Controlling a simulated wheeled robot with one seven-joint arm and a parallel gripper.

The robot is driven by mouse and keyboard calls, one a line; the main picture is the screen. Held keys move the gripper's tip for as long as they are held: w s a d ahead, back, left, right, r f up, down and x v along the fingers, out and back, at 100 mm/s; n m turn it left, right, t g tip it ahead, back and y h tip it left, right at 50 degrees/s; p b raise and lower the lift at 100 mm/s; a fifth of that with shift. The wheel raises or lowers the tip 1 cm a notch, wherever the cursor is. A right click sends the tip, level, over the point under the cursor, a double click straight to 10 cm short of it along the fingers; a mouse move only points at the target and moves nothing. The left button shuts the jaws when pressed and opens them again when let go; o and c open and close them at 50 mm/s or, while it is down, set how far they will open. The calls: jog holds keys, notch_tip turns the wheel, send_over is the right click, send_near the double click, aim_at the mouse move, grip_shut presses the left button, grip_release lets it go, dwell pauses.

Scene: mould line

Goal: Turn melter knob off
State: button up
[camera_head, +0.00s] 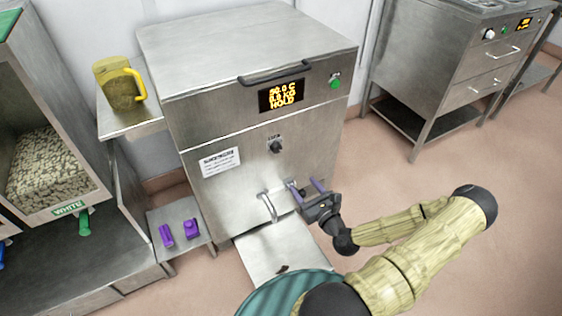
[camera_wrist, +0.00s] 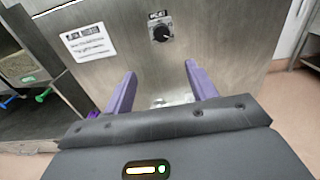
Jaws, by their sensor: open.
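The melter (camera_head: 240,110) is a steel cabinet in the middle of the head view. Its display (camera_head: 281,95) reads about 90.0 C, a weight in KG and HOLD. The black melter knob (camera_head: 275,146) sits on the front panel below the display. It also shows in the wrist view (camera_wrist: 160,31), with a pale pointer mark on its face; I cannot read its label. My gripper (camera_head: 306,191) is open and empty, below and to the right of the knob, apart from it. In the wrist view its purple fingers (camera_wrist: 160,88) point toward the panel below the knob.
A metal spout or handle (camera_head: 268,207) sticks out of the lower front, close to my gripper, above a steel shelf (camera_head: 285,250). A yellow jug (camera_head: 120,88) stands on a left side shelf. Purple pieces (camera_head: 190,229) lie on a low shelf. A green button (camera_head: 335,81) is beside the display.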

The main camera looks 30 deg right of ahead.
aim_at(278, 150)
jog(key=shift+d, duration=0.1)
dwell(0.3)
jog(key=w, duration=1.1)
jog(key=w+b, duration=0.1)
jog(key=w, duration=0.5)
jog(key=shift+w+a, duration=0.15)
jog(key=shift+a, duration=0.15)
jog(key=c, duration=0.9)
jog(key=shift+d, duration=0.25)
jog(key=shift+c, duration=0.5)
jog(key=shift+a, duration=0.25)
